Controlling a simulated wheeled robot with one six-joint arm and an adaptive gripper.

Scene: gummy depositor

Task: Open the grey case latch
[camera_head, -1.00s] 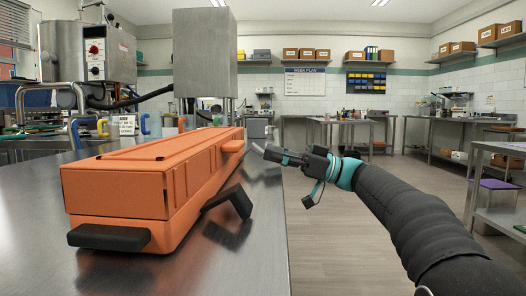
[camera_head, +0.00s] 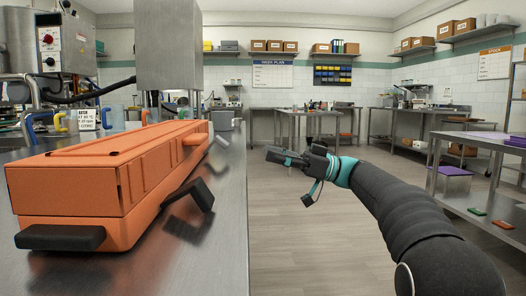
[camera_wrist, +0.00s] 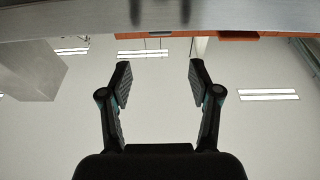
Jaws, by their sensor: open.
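A long orange case (camera_head: 95,180) lies on the steel counter. A small light-grey latch piece (camera_head: 221,141) sticks out at its far right end, beside an orange tab. A dark angled flap (camera_head: 190,192) juts from the case's near right side. My gripper (camera_head: 272,153) is right of the counter edge, over the floor, apart from the case and to the right of the grey piece. In the wrist view my gripper (camera_wrist: 160,75) is open with nothing between its fingers. Only an orange strip (camera_wrist: 238,34) shows there; I cannot make out a latch.
The steel counter (camera_head: 215,240) ends in a straight right edge. A grey box-shaped machine part (camera_head: 168,45) hangs above it behind the case. A dark block (camera_head: 60,237) sits at the case's near end. Floor is clear between the counter and a side table (camera_head: 480,205) at right.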

